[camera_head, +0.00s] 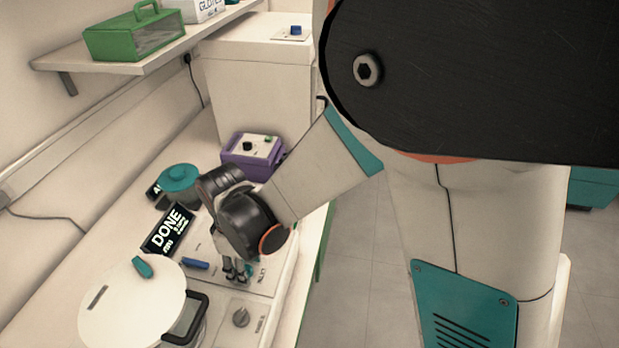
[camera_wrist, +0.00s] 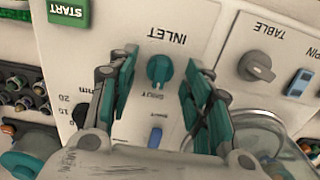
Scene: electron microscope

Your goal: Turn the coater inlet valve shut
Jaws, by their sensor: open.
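The coater inlet valve is a teal knob (camera_wrist: 159,70) below the "INLET" label in the wrist view, with a "SHUT" mark on the panel close by. I cannot tell for sure which way its pointer is set. My gripper (camera_wrist: 161,66) is open, with its teal-padded fingers on either side of the knob in the picture. I cannot tell whether either finger touches it. In the head view my gripper (camera_head: 236,275) points down at the coater's panel, and it hides the inlet knob there.
A grey "TABLE" knob (camera_wrist: 258,66) and a blue switch (camera_wrist: 155,137) are near the inlet knob. A green START button (camera_wrist: 68,12) is at upper left. In the head view, a round white lid (camera_head: 130,310) and a "DONE" screen (camera_head: 168,231) are beside my gripper.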

